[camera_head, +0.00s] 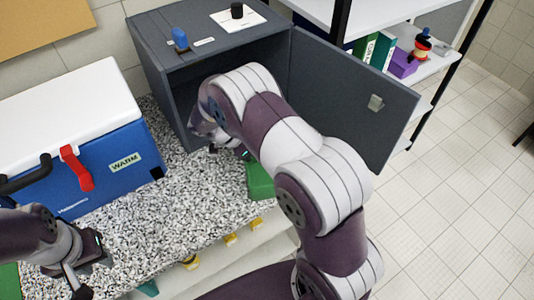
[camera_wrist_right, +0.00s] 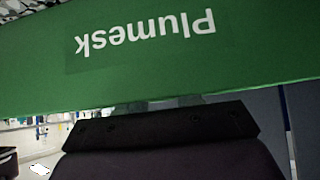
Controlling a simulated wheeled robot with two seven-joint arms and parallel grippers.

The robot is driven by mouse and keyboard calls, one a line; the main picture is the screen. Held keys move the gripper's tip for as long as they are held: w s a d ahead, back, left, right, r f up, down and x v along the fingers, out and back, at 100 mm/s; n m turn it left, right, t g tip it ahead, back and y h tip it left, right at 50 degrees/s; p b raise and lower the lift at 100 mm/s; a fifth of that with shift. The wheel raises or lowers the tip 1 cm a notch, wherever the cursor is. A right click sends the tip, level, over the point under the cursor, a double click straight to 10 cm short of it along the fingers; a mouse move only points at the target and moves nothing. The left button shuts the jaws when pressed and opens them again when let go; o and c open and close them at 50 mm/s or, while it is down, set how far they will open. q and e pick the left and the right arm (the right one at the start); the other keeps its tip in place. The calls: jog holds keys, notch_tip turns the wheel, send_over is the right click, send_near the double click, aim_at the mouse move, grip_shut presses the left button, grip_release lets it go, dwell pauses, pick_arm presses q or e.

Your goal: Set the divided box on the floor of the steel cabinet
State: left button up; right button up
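The steel cabinet (camera_head: 157,65) is a dark grey box on the speckled counter, its door (camera_head: 350,100) swung open to the right. A green box (camera_head: 259,181) shows partly behind my right arm, by the cabinet's open front. Its green face, lettered "Plumesk" upside down, fills the top of the right wrist view (camera_wrist_right: 240,75); its inside and any dividers are hidden. My right gripper (camera_head: 240,152) is at the cabinet opening beside the green box, mostly hidden by my arm; its grip on the box cannot be seen. My left gripper (camera_head: 88,267) is low at left, fingers apart and empty.
A blue cooler with a white lid (camera_head: 105,165) stands left of the cabinet. A shelf (camera_head: 425,65) with binders stands behind the door. Speckled counter (camera_head: 190,200) is clear in the middle.

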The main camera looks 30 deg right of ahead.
jog(key=shift+d+f, duration=0.1)
grip_shut()
